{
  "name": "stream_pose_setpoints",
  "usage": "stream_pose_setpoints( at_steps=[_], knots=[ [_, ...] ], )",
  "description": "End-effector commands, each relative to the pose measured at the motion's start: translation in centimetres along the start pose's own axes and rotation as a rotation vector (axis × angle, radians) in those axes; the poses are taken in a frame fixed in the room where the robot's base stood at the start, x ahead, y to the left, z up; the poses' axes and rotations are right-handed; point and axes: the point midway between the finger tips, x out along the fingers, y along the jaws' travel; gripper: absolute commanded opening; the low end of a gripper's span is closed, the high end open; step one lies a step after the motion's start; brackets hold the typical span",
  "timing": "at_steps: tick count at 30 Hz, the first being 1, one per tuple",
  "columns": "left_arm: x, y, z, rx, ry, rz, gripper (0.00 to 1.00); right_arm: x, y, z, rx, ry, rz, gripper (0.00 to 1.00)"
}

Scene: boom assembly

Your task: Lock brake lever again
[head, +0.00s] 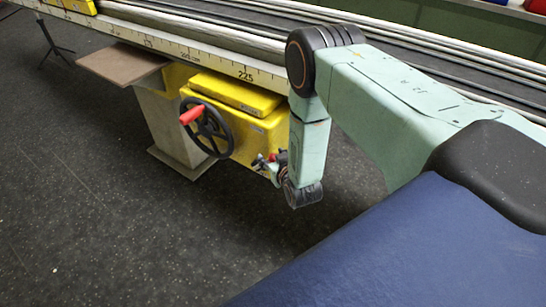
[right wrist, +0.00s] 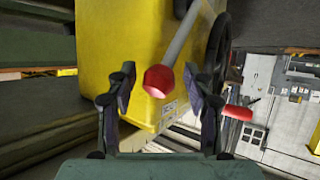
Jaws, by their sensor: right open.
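The brake lever is a grey rod with a red knob (right wrist: 158,81) in the right wrist view. It comes off the yellow carriage housing (right wrist: 120,40). My right gripper (right wrist: 160,92) is open, with one finger on each side of the knob in the picture; I cannot tell how far the knob is from the fingertips. In the head view my right gripper (head: 266,163) is small and partly hidden by my arm, at the lower right of the yellow housing (head: 256,132). A bit of red shows beside it. My left gripper is not in view.
A black handwheel (head: 211,128) with a red handle (head: 192,115) sits on the housing's left face. The long rail with a number scale (head: 200,58) runs above. A grey pedestal (head: 172,130) and brown board (head: 122,63) stand to the left. The dark floor (head: 110,230) in front is clear.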

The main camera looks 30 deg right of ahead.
Motion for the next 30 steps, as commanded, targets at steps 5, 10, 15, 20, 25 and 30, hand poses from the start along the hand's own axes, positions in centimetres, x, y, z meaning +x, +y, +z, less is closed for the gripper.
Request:
stream_pose_setpoints(
  at_steps=[5,10,15,20,25,30],
  knots=[
    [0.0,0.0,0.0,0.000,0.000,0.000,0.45,0.0,-0.1,-0.1,0.000,0.001,-0.001,0.52],
    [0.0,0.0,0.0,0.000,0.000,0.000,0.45,-0.8,-0.1,0.0,0.001,0.000,-0.001,0.52],
    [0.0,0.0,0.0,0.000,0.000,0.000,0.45,-3.2,0.0,0.0,0.002,-0.002,-0.001,0.52],
    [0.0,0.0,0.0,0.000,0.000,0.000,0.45,-6.0,0.0,0.0,0.002,-0.002,-0.001,0.52],
    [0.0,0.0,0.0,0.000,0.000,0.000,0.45,-9.0,0.0,0.0,0.000,-0.002,-0.001,0.52],
    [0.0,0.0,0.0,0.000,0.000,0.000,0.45,-11.1,0.0,0.0,0.000,-0.001,-0.001,0.52]
  ],
)
